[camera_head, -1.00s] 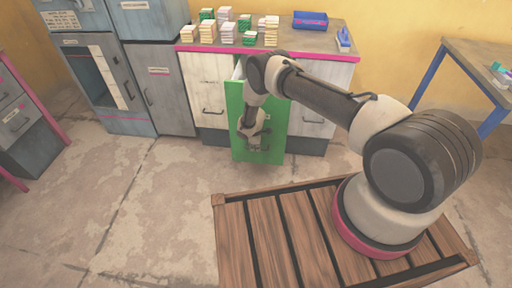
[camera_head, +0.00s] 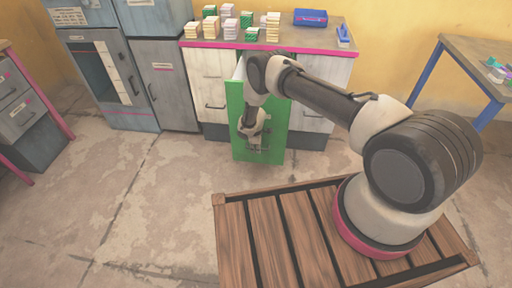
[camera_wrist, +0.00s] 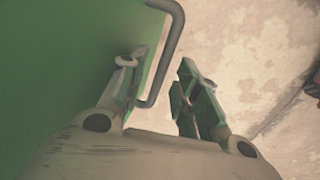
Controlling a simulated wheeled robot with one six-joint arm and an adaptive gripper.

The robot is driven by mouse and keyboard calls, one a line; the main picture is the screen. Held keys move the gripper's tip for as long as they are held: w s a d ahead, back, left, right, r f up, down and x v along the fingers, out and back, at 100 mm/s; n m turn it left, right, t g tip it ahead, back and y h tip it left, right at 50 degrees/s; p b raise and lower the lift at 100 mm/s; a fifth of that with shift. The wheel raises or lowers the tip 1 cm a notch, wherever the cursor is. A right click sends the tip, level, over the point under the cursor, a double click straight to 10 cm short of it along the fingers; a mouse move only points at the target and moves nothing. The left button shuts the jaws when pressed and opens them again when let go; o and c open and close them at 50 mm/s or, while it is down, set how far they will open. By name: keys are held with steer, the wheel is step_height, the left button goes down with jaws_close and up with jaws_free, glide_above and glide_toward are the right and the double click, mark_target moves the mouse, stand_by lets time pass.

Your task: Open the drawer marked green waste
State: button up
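The green drawer front (camera_head: 271,115) stands out from the white cabinet, and a strip of its pale inside shows at its top left. No marking on it is readable. My gripper (camera_head: 254,146) is low in front of the green front. In the wrist view, my gripper (camera_wrist: 160,90) has its two fingers apart, with the grey bar handle (camera_wrist: 166,55) reaching between them. Gaps show on both sides of the bar, so it does not look clamped. The green front also fills the left of the wrist view (camera_wrist: 50,55).
The white counter cabinet (camera_head: 209,88) has stacked blocks (camera_head: 230,28) and a blue tray (camera_head: 310,18) on top. Grey cabinets (camera_head: 164,88) stand at left. A blue-legged table (camera_head: 455,79) is at right. The floor in front of the drawer is open.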

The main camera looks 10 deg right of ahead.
step_height(320, 180, up, 12)
steer(key=s, duration=0.2)
steer(key=shift+a, duration=0.35)
steer(key=shift+f, duration=0.1)
stand_by(0.3)
